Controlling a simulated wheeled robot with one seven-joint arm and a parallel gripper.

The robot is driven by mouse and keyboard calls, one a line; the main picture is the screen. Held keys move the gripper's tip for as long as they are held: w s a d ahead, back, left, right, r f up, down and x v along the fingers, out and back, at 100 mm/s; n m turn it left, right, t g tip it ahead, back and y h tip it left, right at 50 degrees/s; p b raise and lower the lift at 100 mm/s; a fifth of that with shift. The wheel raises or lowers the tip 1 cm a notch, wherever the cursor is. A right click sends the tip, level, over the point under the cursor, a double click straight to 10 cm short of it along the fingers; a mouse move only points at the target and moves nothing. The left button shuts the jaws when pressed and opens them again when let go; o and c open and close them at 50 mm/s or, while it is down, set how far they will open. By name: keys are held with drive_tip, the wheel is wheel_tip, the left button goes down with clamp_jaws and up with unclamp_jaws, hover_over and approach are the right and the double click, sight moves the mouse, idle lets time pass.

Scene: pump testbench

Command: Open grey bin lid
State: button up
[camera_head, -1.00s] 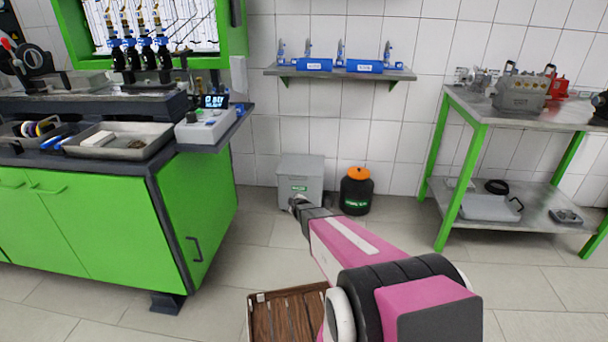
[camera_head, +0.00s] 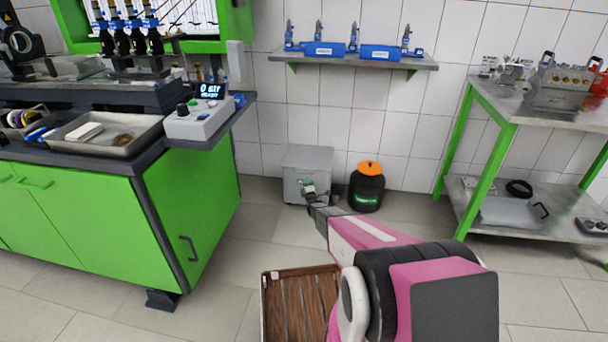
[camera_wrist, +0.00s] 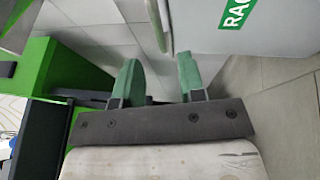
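The grey bin (camera_head: 322,172) stands on the floor against the tiled wall, with its grey lid (camera_head: 308,157) shut on top. My gripper (camera_head: 308,188) is in front of the bin's front face, below the lid, and hides most of the label there. In the wrist view the bin (camera_wrist: 215,28) fills the upper right, with part of its green label. In that view my gripper (camera_wrist: 160,78) has its two green fingers apart with nothing between them. The fingers appear clear of the bin; the exact distance cannot be told.
A black container with an orange lid (camera_head: 367,187) stands right of the bin. A green workbench (camera_head: 205,215) is on the left, and a green-legged metal table (camera_head: 540,222) on the right. A brown wooden crate (camera_head: 264,300) is below my arm. A wall shelf (camera_head: 430,64) hangs above.

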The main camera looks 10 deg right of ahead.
sight(304, 173)
drive_tip(key=x, duration=0.8)
drive_tip(key=shift+w, duration=0.1)
clamp_jaws()
